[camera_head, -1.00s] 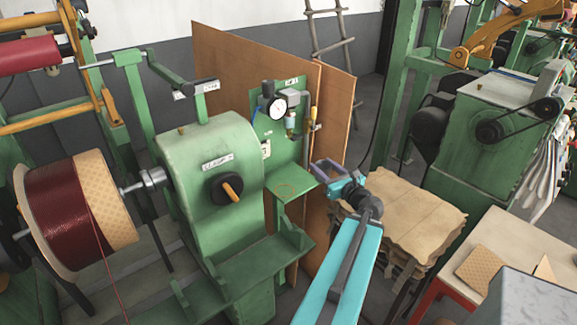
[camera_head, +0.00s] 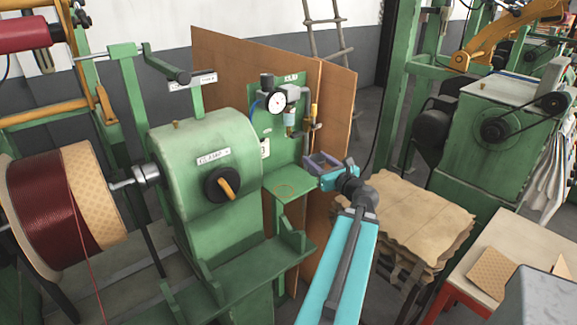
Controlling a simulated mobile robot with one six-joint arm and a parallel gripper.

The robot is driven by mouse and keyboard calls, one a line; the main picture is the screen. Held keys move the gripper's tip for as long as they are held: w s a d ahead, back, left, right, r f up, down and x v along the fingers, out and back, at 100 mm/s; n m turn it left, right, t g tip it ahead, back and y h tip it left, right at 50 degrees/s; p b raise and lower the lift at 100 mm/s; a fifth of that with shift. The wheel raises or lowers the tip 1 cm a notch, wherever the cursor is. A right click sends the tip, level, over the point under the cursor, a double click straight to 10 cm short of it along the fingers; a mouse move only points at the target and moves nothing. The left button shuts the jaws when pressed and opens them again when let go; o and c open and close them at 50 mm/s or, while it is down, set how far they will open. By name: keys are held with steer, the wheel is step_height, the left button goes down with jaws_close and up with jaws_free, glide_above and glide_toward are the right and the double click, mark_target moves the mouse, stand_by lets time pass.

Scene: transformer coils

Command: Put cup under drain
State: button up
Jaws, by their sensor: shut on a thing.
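My gripper (camera_head: 319,163) has purple-grey fingers and a cyan body. It is at the front right of the green panel (camera_head: 268,95), near the right end of a small green shelf (camera_head: 283,187). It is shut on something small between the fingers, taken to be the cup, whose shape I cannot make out. On the panel are a round gauge (camera_head: 277,103), a small filter bowl (camera_head: 290,119) and a pipe with a yellow handle (camera_head: 314,110). The pipe's lower end is just above my fingers in the picture. I cannot tell which outlet is the drain.
The green winding machine (camera_head: 205,165) with a black knob stands left of the shelf, beside a dark red wire coil (camera_head: 42,212). A brown board (camera_head: 335,95) stands behind the panel. Stacked brown sheets (camera_head: 415,215) lie right of my arm. The shelf top looks clear.

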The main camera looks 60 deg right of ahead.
steer(key=shift+w+f+b, duration=0.1)
steer(key=shift+w+b, duration=0.15)
steer(key=shift+b, duration=0.15)
steer(key=shift+w+d, duration=0.2)
steer(key=shift+w, duration=0.15)
steer(key=p+x, duration=0.1)
steer(key=x, duration=0.3)
steer(key=w+a+r+p+x, duration=0.1)
steer(key=x, duration=0.3)
steer(key=a+p+x, duration=0.1)
steer(key=x, duration=0.3)
steer(key=shift+w+d+r+p, duration=0.1)
steer(key=shift+w+p, duration=0.3)
steer(key=shift+w, duration=0.05)
steer(key=shift+w+f, duration=0.25)
steer(key=shift+f, duration=0.6)
steer(key=shift+f+p, duration=0.35)
steer(key=shift+f, duration=0.5)
steer(key=shift+f, duration=0.1)
steer(key=shift+f+p, duration=0.45)
steer(key=shift+f, duration=0.9)
steer(key=shift+w+f+p, duration=0.15)
steer(key=shift+f+p, duration=0.25)
steer(key=shift+f, duration=0.05)
